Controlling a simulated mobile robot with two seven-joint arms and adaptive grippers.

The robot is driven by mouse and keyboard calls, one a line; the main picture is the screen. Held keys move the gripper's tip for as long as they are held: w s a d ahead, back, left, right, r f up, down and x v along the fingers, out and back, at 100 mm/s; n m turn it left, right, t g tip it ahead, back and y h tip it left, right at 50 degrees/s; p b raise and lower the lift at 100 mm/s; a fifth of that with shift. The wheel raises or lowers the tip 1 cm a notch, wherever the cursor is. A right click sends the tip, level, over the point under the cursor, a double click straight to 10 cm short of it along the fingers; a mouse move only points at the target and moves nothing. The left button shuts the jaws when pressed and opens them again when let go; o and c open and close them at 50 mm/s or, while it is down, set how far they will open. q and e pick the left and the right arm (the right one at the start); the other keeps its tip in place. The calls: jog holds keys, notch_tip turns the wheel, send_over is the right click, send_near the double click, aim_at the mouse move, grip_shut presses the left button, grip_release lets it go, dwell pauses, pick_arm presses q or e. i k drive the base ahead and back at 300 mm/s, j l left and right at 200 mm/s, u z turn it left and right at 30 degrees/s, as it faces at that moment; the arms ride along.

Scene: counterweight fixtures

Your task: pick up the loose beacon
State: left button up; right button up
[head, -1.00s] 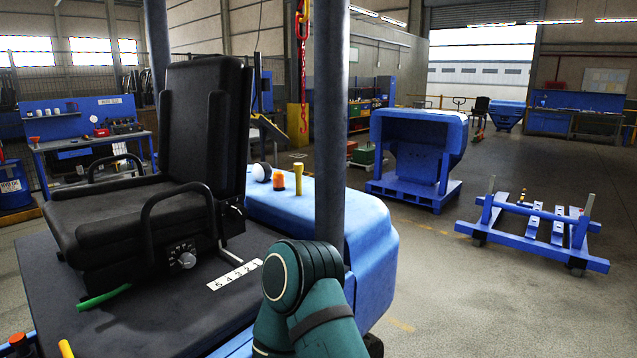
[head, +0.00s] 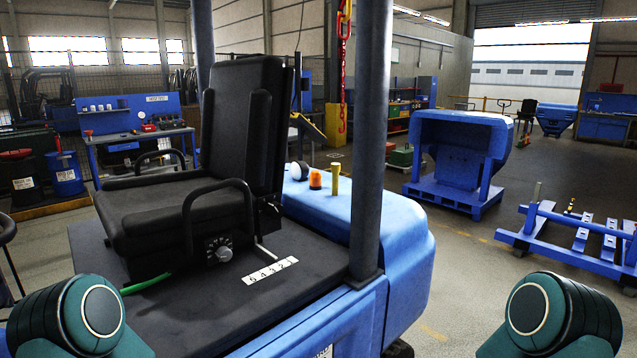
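A small orange beacon (head: 315,179) sits on the blue rear cover (head: 345,205) of the vehicle, behind the black seat. A yellow post (head: 335,179) stands just to its right, and a round white-and-dark object (head: 298,171) is to its left. Whether the beacon is loose or fixed cannot be told. Green rounded parts of my two arms show at the bottom left and bottom right. Neither of my grippers is in the picture.
The black seat (head: 235,130) with armrests and a dark upright pillar (head: 371,140) flank the beacon. A red chain (head: 343,75) hangs behind. A blue hopper (head: 460,155) and a blue frame (head: 575,240) stand right. Open floor lies between vehicle and frame.

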aim_at(316, 177)
jog(key=i+l+z, duration=0.3)
jog(key=l, duration=0.2)
jog(key=i+l+z, duration=0.55)
jog(key=i+z, duration=0.75)
jog(key=i, duration=0.9)
jog(key=i+u, duration=0.1)
jog(key=i, duration=0.65)
jog(key=i+l, duration=0.15)
jog(key=i, duration=0.55)
jog(key=i+j+u, duration=0.1)
jog(key=i+u, duration=0.6)
jog(key=i+l+u, duration=0.15)
jog(key=i+u, duration=0.15)
jog(key=i, duration=0.15)
jog(key=i+u, duration=0.25)
jog(key=u, duration=0.2)
jog(key=i+u, duration=0.6)
jog(key=u, duration=0.25)
jog(key=i+l+u, duration=0.1)
jog(key=i+u, duration=0.25)
jog(key=i+l+u, duration=0.15)
jog(key=u, duration=0.25)
jog(key=i+l+u, duration=0.2)
jog(key=u, duration=0.15)
